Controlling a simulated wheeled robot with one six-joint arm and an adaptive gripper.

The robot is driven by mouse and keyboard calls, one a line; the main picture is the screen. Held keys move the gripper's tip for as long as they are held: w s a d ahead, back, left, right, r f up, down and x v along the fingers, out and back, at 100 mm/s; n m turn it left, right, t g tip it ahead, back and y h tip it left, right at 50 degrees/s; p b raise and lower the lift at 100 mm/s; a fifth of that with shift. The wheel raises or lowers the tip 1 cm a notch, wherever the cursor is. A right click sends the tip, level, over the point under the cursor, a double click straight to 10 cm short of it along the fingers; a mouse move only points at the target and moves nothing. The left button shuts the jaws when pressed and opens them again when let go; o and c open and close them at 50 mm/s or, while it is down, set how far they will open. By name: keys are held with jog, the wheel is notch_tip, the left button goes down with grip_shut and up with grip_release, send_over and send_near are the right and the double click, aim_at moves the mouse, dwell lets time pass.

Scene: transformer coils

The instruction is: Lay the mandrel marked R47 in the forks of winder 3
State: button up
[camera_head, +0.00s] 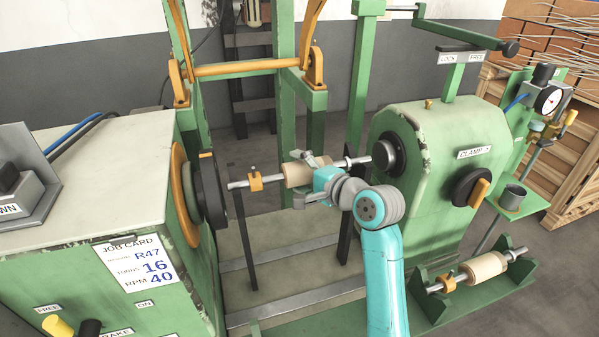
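A mandrel with a cream barrel (296,174), a steel shaft and a brass collar spans the two dark upright forks, the left fork (244,240) and the right fork (345,218). Its shaft is level with the fork tops; I cannot tell whether it rests in them. My gripper (305,179) is at the barrel's right part, one finger on the far side and one on the near side. Whether the fingers press on it is unclear. No marking on the mandrel is legible. No winder number is visible.
The black spindle plate (210,190) is left of the shaft, the tailstock nose (386,156) right. A second cream mandrel (484,268) lies in a green cradle (425,303) at lower right. A clamp knob (470,187) is on the tailstock.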

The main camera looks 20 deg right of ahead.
jog(key=shift+f, duration=0.1)
jog(key=v, duration=1.2)
dwell(0.9)
